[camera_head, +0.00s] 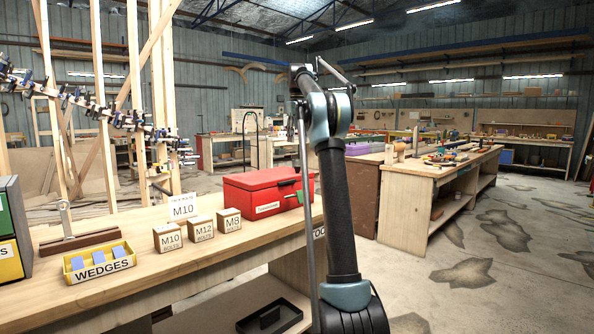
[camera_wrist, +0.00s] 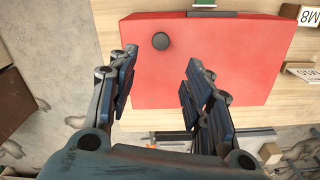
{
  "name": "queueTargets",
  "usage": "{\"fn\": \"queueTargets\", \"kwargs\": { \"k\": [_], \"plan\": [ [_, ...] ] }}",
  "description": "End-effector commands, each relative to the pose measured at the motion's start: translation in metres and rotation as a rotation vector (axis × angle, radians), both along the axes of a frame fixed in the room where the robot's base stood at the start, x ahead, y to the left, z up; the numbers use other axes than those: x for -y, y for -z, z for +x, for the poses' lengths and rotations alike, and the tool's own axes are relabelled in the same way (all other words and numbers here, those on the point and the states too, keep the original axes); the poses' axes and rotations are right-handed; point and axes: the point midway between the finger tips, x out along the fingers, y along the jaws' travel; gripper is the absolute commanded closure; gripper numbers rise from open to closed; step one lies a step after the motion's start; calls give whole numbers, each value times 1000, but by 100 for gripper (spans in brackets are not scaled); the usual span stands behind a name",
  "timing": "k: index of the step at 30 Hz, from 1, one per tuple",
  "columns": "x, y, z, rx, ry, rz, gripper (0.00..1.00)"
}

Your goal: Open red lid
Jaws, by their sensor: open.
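The red lid (camera_head: 262,178) is the top of a red toolbox (camera_head: 262,203) on the near workbench, and it looks closed. A dark latch or handle shows at its front. In the wrist view the red lid (camera_wrist: 225,55) fills the middle, with a dark round knob (camera_wrist: 160,41) on it. My gripper (camera_wrist: 160,68) is open and empty, its two fingers spread over the lid on either side below the knob. I cannot tell whether the fingers touch the lid. In the head view my arm covers the toolbox's right end, and the fingers cannot be made out.
The workbench (camera_head: 190,255) also holds wooden M10, M12 and M8 boxes (camera_head: 200,230) left of the toolbox, a white M10 card (camera_head: 183,207) and a yellow wedges bin (camera_head: 98,262). A second bench (camera_head: 420,170) stands behind to the right, with open floor in front.

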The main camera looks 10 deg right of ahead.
Motion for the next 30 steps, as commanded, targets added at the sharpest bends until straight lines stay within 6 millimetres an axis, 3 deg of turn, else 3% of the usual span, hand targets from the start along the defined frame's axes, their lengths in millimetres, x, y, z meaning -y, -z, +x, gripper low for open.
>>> {"fn": "queueTargets", "kwargs": {
  "k": [21,30],
  "plan": [
    [0,106,0,0,0,0,54],
    [0,134,0,0,0,0,54]
  ]
}}
